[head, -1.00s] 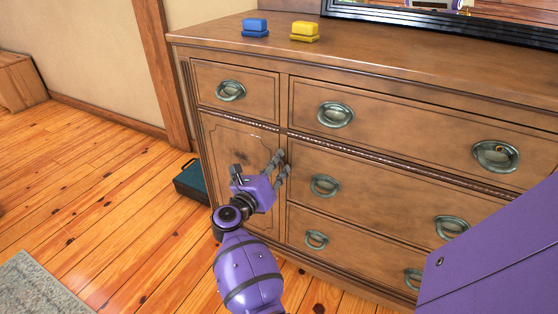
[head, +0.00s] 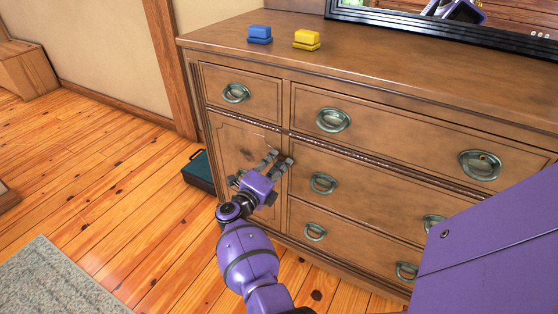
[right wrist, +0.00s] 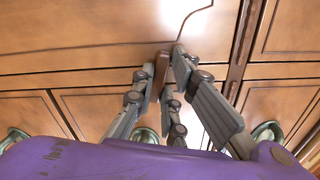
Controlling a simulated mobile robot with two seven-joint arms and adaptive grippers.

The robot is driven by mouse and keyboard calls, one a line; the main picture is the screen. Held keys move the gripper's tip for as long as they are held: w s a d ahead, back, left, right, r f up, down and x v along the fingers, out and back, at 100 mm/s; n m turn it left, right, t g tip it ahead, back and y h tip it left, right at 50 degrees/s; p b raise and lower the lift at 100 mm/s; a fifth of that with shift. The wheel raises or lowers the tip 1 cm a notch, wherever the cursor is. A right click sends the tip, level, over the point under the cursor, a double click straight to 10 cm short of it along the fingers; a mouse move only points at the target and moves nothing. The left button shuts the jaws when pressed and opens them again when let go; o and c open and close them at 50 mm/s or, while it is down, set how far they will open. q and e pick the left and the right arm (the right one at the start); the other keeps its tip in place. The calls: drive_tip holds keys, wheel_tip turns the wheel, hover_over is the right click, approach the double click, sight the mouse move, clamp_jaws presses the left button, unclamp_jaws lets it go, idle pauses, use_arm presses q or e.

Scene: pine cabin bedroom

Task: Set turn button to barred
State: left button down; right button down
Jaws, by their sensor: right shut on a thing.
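The turn button (right wrist: 161,72) is a small brown wooden block at the edge of the cabinet door. In the right wrist view it sits between my right gripper's fingers, which are shut on it. In the head view my right gripper (head: 279,159) is at the upper right edge of the small door (head: 232,140) of the wooden dresser, and its fingers hide the button. I cannot tell from these views exactly which way the button points. The door looks closed. My left gripper is not in view.
A blue block-like item (head: 260,34) and a yellow one (head: 307,39) sit on the dresser top (head: 400,62) before a black-framed mirror (head: 440,28). Drawers with oval handles (head: 322,183) are right of the door. A dark teal case (head: 199,171) stands on the floor at left.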

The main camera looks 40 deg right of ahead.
drive_tip(key=shift+n, duration=0.8)
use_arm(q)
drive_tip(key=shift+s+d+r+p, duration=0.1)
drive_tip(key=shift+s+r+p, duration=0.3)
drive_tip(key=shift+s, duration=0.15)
use_arm(e)
drive_tip(key=shift+f+n, duration=0.1)
drive_tip(key=shift+n, duration=0.3)
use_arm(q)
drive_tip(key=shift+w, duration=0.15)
use_arm(e)
drive_tip(key=c, duration=1.8)
unclamp_jaws()
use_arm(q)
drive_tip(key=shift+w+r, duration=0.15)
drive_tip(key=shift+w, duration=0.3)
use_arm(e)
drive_tip(key=shift+o, duration=0.2)
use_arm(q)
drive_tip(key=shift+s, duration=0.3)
use_arm(e)
drive_tip(key=v, duration=1.2)
